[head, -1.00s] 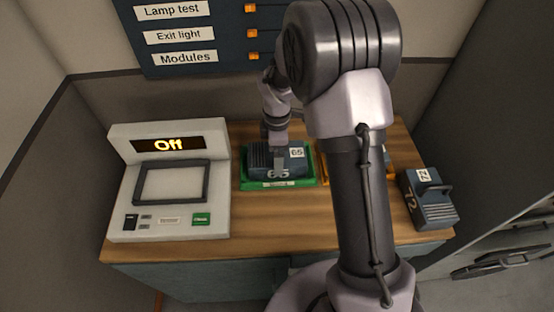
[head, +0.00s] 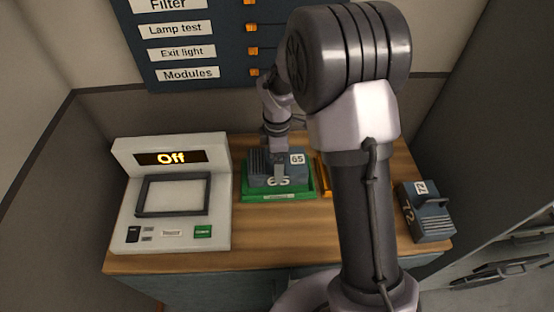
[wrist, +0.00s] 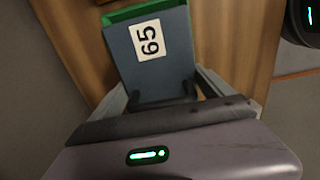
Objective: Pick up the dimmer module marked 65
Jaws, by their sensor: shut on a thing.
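The blue-grey dimmer module marked 65 (head: 262,168) is over the green tray (head: 304,192), with number labels on its top and front. My gripper (head: 279,166) is shut on the module from above. The module seems slightly raised, but its underside is hidden, so I cannot tell if it is clear of the tray.
A white console (head: 125,215) reading "Off" stands on the wooden counter (head: 255,235) at left. A module marked 72 (head: 432,220) sits at right. An orange tray (head: 322,178) is mostly hidden behind my arm. A dark wall panel (head: 225,60) rises behind.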

